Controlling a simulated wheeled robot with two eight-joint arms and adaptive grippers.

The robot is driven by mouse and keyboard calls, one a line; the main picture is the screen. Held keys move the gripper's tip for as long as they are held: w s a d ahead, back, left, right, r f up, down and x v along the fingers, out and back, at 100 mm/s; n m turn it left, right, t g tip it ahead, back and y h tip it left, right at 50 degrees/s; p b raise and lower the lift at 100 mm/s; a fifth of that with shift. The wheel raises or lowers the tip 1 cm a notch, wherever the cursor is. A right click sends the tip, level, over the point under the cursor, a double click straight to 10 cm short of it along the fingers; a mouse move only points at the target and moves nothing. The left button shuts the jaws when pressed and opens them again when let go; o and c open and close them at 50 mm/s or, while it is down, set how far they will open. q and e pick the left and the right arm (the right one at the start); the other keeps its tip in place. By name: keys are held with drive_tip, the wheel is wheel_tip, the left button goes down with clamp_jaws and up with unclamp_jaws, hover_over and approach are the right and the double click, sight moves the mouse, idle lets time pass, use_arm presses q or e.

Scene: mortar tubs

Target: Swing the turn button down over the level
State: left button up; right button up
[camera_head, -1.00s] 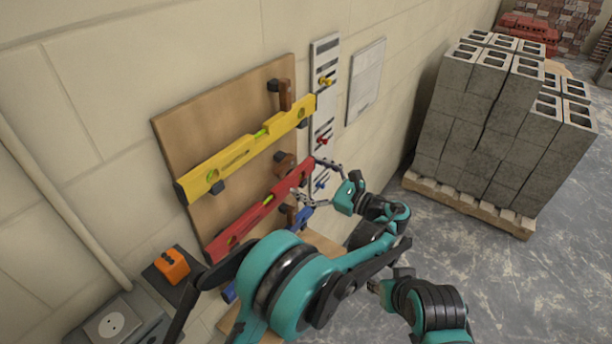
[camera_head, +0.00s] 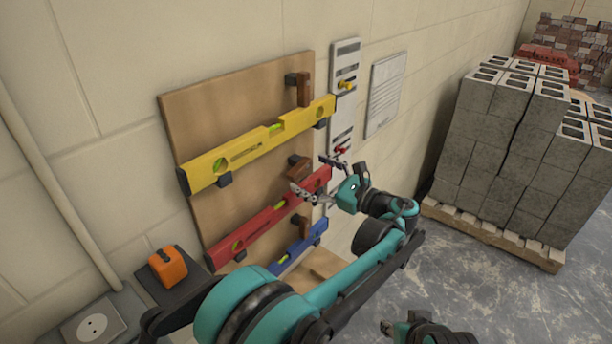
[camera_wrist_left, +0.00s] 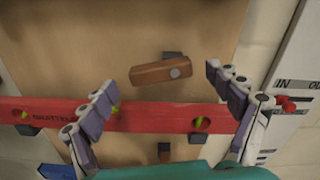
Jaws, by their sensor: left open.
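A red level (camera_head: 265,220) hangs on the wooden board, between a yellow level above and a blue level below. A brown wooden turn button (camera_head: 299,168) sits just above its right part, slanted in the head view. In the left wrist view this turn button (camera_wrist_left: 160,73) lies nearly sideways, slightly tilted, clear above the red level (camera_wrist_left: 150,117). My left gripper (camera_head: 308,173) is open in front of it; its fingertips (camera_wrist_left: 160,78) are spread to either side of the button, with visible gaps. My right arm shows only partly at the bottom; its jaws are unclear.
The yellow level (camera_head: 255,148) has an upright button (camera_head: 304,89) above it; the blue level (camera_head: 300,248) has one (camera_head: 303,227) too. A white panel (camera_head: 346,110) with coloured knobs stands right of the board. A block pallet (camera_head: 490,236) stands at right.

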use_arm(q)
drive_tip(key=shift+x, duration=0.8)
drive_tip(key=c, duration=1.2)
drive_tip(key=shift+o, duration=0.2)
drive_tip(key=shift+f+n+p, duration=0.1)
drive_tip(key=shift+n+p, duration=0.3)
drive_tip(key=shift+n, duration=0.7)
drive_tip(key=n, duration=0.3)
drive_tip(key=shift+w+d+f+p, duration=0.1)
drive_tip(key=shift+w+f+p, duration=0.05)
drive_tip(key=shift+f+p, duration=0.15)
drive_tip(key=o, duration=1.2)
drive_tip(key=shift+c, duration=0.2)
